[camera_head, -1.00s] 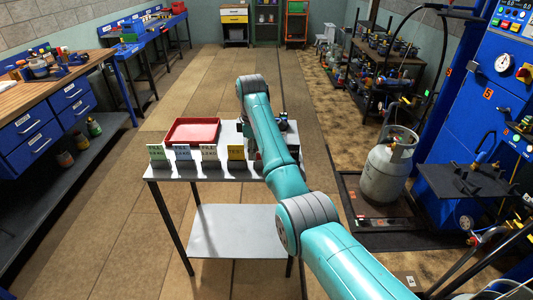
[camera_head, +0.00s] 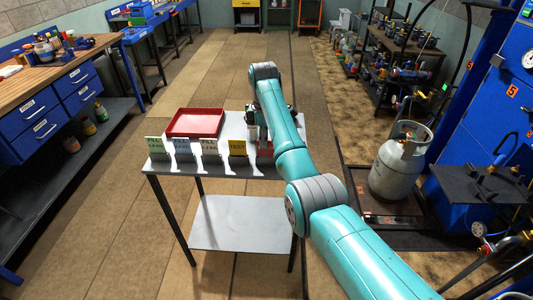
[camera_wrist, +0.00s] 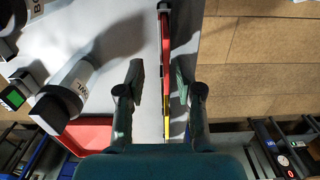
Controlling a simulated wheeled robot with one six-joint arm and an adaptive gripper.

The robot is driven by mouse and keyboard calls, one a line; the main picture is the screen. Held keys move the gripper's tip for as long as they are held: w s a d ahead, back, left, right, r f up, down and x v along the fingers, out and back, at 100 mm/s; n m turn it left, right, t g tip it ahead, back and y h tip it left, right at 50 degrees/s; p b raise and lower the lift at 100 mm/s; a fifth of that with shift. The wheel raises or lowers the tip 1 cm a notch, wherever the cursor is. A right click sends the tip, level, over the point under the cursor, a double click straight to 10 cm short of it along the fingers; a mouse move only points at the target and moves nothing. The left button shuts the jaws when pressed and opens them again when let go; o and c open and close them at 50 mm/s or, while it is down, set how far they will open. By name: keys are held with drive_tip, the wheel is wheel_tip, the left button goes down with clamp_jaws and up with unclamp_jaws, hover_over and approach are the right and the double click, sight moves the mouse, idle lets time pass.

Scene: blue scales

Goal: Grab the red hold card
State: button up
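The red hold card (camera_head: 265,147) stands at the right end of a row of cards along the near edge of the grey table (camera_head: 222,168), partly hidden by my arm. In the wrist view a thin red upright piece (camera_wrist: 165,45), seen edge-on and apparently this card, runs between my fingers. My gripper (camera_wrist: 160,82) is open around it. The right finger is close to the red piece; a wider gap shows at the left finger. Contact cannot be told. In the head view my arm hides most of the gripper.
Green (camera_head: 153,144), light blue (camera_head: 181,145), white (camera_head: 209,146) and yellow (camera_head: 237,147) cards stand to the left. A red tray (camera_head: 195,123) lies behind them. A gas cylinder (camera_head: 400,160) stands right of the table.

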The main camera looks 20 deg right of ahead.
sight(266, 153)
drive_tip(key=f, duration=0.2)
drive_tip(key=s+f, duration=0.1)
drive_tip(key=f, duration=0.1)
drive_tip(key=shift+d+f, duration=0.1)
drive_tip(key=shift+d, duration=0.1)
drive_tip(key=shift+w+f, duration=0.1)
drive_tip(key=shift+f, duration=0.35)
drive_tip(key=shift+c, duration=0.2)
clamp_jaws()
